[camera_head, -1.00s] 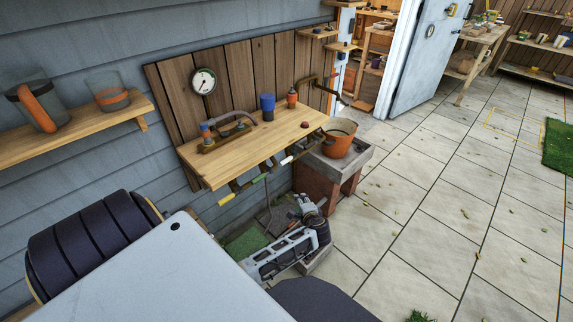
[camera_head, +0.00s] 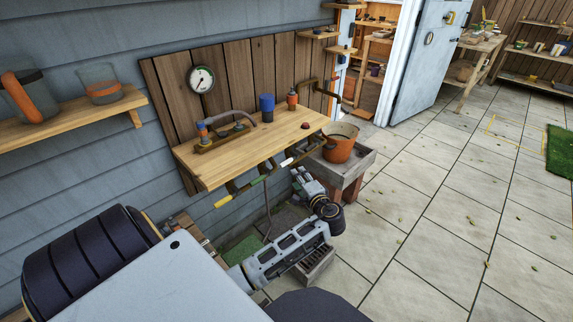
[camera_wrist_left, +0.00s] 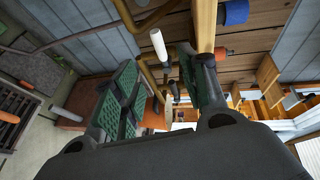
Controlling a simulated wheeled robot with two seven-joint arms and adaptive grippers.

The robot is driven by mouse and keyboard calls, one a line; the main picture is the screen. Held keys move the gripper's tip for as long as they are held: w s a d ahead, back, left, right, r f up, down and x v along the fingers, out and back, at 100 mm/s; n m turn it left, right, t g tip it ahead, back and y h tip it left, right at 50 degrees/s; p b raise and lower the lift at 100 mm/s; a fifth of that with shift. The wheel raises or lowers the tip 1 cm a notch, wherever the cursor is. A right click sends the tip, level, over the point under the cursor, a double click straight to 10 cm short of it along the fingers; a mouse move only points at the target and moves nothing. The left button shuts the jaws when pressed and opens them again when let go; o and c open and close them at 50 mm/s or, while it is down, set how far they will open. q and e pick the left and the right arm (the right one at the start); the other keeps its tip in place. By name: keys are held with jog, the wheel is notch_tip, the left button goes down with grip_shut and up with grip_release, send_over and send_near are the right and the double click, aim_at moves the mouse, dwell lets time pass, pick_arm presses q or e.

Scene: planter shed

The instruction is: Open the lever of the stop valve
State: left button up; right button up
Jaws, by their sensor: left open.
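Under the wooden shelf (camera_head: 255,143), pipes carry levers with coloured grips: a yellow grip (camera_head: 224,201), a green grip (camera_head: 258,179) and a white grip (camera_head: 287,161). I cannot tell for sure which lever is the stop valve's. My left gripper (camera_head: 297,173) is just below the shelf's front edge, close to the white grip. In the left wrist view, the dark green-padded fingers of this gripper (camera_wrist_left: 160,64) are spread apart and empty. The white grip (camera_wrist_left: 158,45) shows beyond the gap between them, apparently not held. My right gripper is not in view.
An orange pot (camera_head: 340,142) stands on a stone sink (camera_head: 358,165) right of the shelf. A blue cup (camera_head: 267,107) and a curved-pipe fitting stand on the shelf. A gauge (camera_head: 201,79) hangs on the boards behind. The paved floor at the right is mostly clear.

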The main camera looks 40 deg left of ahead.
aim_at(288, 164)
pick_arm(q)
jog(key=shift+w+a, duration=0.1)
jog(key=b+x, duration=0.2)
jog(key=x, duration=0.9)
jog(key=shift+a+f, duration=0.2)
jog(key=shift+f, duration=0.05)
jog(key=shift+b+x, duration=0.35)
jog(key=shift+x, duration=0.7)
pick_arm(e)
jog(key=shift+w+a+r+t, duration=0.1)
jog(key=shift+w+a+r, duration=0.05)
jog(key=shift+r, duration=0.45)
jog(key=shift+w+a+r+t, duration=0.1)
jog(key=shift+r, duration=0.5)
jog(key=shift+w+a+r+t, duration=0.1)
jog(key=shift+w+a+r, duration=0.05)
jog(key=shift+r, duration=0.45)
pick_arm(q)
grip_shut()
